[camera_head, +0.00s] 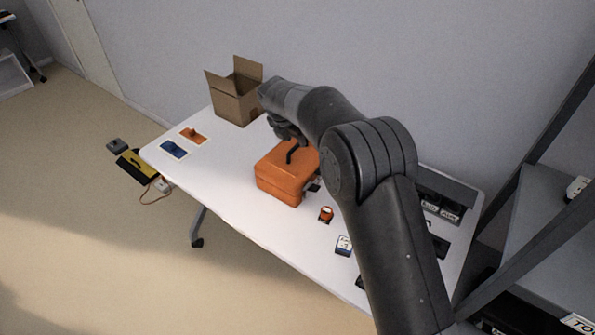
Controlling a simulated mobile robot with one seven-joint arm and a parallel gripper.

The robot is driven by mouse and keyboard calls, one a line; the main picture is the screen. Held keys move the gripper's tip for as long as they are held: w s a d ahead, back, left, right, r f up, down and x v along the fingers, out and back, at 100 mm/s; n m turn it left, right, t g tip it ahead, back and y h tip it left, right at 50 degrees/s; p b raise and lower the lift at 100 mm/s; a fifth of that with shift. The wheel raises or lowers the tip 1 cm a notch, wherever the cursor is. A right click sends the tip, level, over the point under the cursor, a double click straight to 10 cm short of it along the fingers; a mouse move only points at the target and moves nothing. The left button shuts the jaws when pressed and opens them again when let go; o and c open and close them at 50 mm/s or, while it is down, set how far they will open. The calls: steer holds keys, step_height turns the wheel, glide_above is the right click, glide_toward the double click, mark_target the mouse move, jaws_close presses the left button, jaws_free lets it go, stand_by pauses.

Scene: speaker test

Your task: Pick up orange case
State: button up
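The orange case (279,182) stands on the white table (222,178) near its middle. It has a dark handle (291,153) on top. My arm reaches over the table from the lower right and hides the case's right side. My gripper (293,140) is at the case's top, close to the handle. The arm and its dark parts hide most of the fingers, so I cannot tell whether they are open or touch the handle.
An open cardboard box (236,100) stands behind the case. Orange and blue items (175,149) lie at the table's left end. A small round orange object (326,213) and a small box (343,245) lie in front of my arm. A grey shelf (555,230) stands at right.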

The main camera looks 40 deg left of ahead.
mark_target(297, 145)
steer(key=shift+a+x, duration=0.2)
steer(key=shift+x, duration=1.4)
steer(key=shift+a+x, duration=0.2)
steer(key=shift+x, duration=1.4)
steer(key=shift+w+r, duration=0.1)
steer(key=shift+c, duration=0.4)
jaws_close()
steer(key=shift+r, duration=0.15)
